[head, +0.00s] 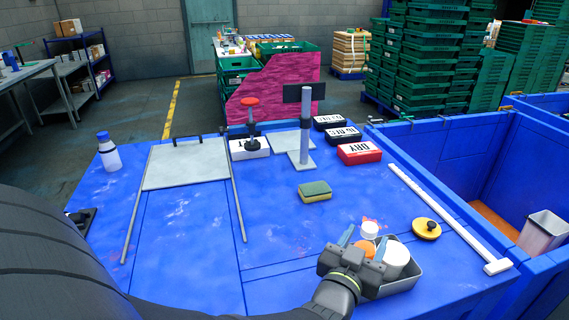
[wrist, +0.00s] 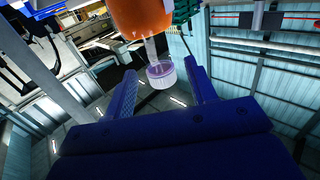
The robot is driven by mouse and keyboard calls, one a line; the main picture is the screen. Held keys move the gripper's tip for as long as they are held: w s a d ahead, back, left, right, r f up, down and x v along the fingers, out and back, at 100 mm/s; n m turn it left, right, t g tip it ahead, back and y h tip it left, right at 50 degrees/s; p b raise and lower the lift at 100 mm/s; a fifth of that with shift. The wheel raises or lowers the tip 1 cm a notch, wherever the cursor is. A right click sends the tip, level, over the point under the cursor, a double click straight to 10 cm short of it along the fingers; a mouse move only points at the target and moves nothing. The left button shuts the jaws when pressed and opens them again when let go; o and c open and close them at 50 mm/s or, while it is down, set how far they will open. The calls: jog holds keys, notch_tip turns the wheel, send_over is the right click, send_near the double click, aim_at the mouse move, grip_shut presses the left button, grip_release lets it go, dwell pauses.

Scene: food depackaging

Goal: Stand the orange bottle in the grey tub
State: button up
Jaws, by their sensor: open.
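The grey tub (head: 414,283) stands at the front right of the blue table, partly hidden by my gripper. A white cylindrical container (head: 396,256) is in it. My gripper (head: 364,242) is open at the tub's left side. A white cap (head: 370,229) with orange around it shows at its fingers. In the wrist view, the orange bottle (wrist: 140,16) is at the top edge, cut off, with a clear neck and a whitish cap (wrist: 162,74). The cap appears between the open fingers (wrist: 159,66), with gaps on both sides. I cannot tell whether the bottle touches the tub floor.
A yellow round lid (head: 427,229) lies behind the tub, near a white rail (head: 445,215). A sponge (head: 314,191), a post stand (head: 305,130) and red and black boxes (head: 359,153) are further back. A white bottle (head: 109,155) stands far left.

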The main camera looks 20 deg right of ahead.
aim_at(370, 227)
jog(key=shift+s+a, duration=0.5)
jog(key=shift+a, duration=0.05)
jog(key=shift+w, duration=0.1)
jog(key=shift+x, duration=2)
jog(key=shift+r, duration=1.6)
jog(key=shift+f, duration=0.15)
